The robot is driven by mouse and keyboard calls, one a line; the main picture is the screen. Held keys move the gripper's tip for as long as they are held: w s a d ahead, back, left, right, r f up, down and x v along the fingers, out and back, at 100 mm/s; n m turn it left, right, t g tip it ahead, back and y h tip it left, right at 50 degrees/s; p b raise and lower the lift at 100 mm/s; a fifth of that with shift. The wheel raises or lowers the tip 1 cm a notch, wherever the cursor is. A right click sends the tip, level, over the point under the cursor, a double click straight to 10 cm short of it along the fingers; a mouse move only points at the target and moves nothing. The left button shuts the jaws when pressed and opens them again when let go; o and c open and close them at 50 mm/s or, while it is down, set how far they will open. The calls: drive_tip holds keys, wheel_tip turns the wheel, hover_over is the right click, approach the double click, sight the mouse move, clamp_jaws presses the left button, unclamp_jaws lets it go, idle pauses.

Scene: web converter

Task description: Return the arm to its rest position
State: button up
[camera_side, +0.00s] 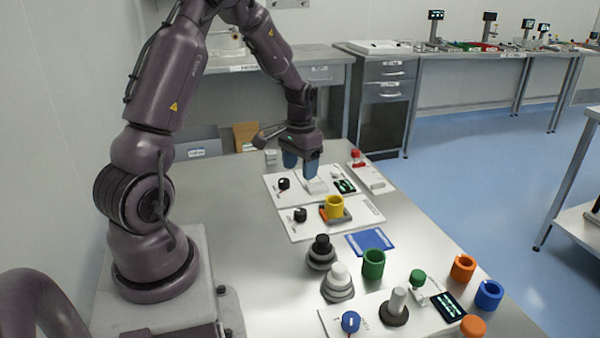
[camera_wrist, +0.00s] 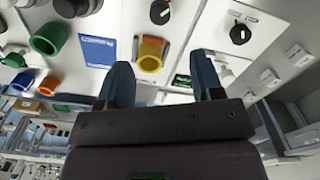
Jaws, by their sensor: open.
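My arm reaches over the far part of the steel table (camera_side: 220,215). My gripper (camera_side: 302,170) hangs above the far white panel (camera_side: 270,183), close to a white block on it. In the wrist view the two blue fingers of my gripper (camera_wrist: 165,85) stand apart with nothing held between them. From these views I cannot tell whether a fingertip touches the block.
The panels carry black knobs (camera_side: 300,215) and a yellow ring (camera_side: 334,207). A blue mat (camera_side: 370,242), green ring (camera_side: 373,264), orange ring (camera_side: 463,268) and blue ring (camera_side: 489,294) lie nearer. A red-topped device (camera_side: 357,156) stands right of my gripper. The table's left middle is clear.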

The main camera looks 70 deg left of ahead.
drive_tip(key=s+d+r+m+t, duration=0.2)
drive_tip(key=s+d+r, duration=0.3)
drive_tip(key=d+r, duration=0.5)
drive_tip(key=s+d+r+m+t, duration=0.2)
drive_tip(key=s+d+r, duration=0.4)
drive_tip(key=d+r, duration=0.4)
drive_tip(key=d+t, duration=0.1)
drive_tip(key=d, duration=0.3)
drive_tip(key=shift+d+m+t, duration=0.25)
drive_tip(key=shift+m+t, duration=0.05)
drive_tip(key=shift+m, duration=0.1)
